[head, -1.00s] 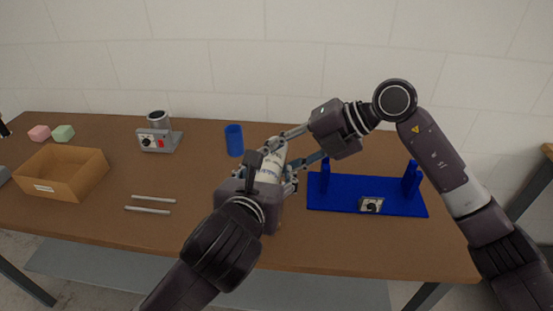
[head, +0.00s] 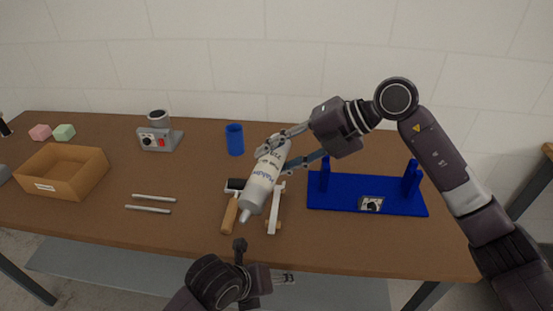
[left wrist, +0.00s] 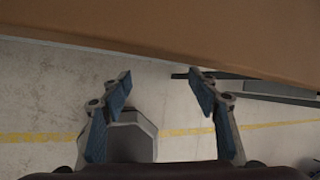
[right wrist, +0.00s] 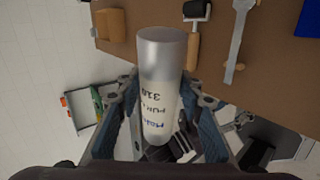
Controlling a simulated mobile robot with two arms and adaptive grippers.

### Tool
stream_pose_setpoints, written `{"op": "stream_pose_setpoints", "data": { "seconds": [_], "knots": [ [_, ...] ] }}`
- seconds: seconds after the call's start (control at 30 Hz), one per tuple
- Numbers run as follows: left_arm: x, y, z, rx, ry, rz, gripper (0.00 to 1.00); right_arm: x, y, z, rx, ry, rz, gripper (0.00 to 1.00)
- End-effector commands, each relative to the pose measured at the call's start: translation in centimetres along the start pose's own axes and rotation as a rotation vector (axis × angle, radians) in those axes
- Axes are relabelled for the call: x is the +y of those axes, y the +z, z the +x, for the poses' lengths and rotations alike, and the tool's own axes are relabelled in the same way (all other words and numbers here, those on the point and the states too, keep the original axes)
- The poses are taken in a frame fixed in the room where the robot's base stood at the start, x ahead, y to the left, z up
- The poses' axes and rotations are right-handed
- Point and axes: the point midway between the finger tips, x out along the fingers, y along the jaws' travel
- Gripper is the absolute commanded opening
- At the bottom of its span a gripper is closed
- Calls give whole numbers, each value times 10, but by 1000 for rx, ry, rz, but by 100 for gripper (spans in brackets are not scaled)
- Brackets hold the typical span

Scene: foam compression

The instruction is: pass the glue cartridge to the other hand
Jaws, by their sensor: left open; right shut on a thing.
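The glue cartridge (head: 265,182) is a white tube with printed lettering and a grey nozzle end pointing down toward the front of the table. My right gripper (head: 284,148) is shut on it near its upper end, holding it tilted above the table. In the right wrist view the cartridge (right wrist: 160,75) sits between the two fingers. My left gripper (head: 284,277) is open and empty, apart from the cartridge at the table's front edge. The left wrist view shows its spread fingers (left wrist: 160,80) with floor and the table edge beyond.
A wooden-handled roller (head: 230,213) and a pale tool (head: 272,217) lie under the cartridge. A blue cup (head: 234,140) stands behind, a blue stand (head: 340,195) right. Two metal rods (head: 150,209), a cardboard box (head: 50,187) and a grey device (head: 158,141) are left.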

Motion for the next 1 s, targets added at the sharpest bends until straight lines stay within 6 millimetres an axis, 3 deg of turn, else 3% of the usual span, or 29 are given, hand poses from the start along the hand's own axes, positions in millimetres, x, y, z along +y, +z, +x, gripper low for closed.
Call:
{"op": "stream_pose_setpoints", "data": {
  "seconds": [0.03,0.2,0.37,0.5,0.73,1.0],
  "knots": [
    [18,-5,24,13,25,-145,55,0,0,0,0,1,0,0],
    [79,-25,90,8,93,-615,55,0,0,0,0,0,0,0],
    [140,-62,138,-16,161,-1012,55,-1,0,0,0,-1,0,0],
    [194,-104,169,-55,224,-1331,55,-1,0,0,0,-2,0,0],
    [280,-189,199,-167,318,-1812,55,-1,0,0,0,-2,-1,0],
    [356,-310,199,-323,411,-2298,55,-1,0,0,0,-2,-1,0]
  ]
}}
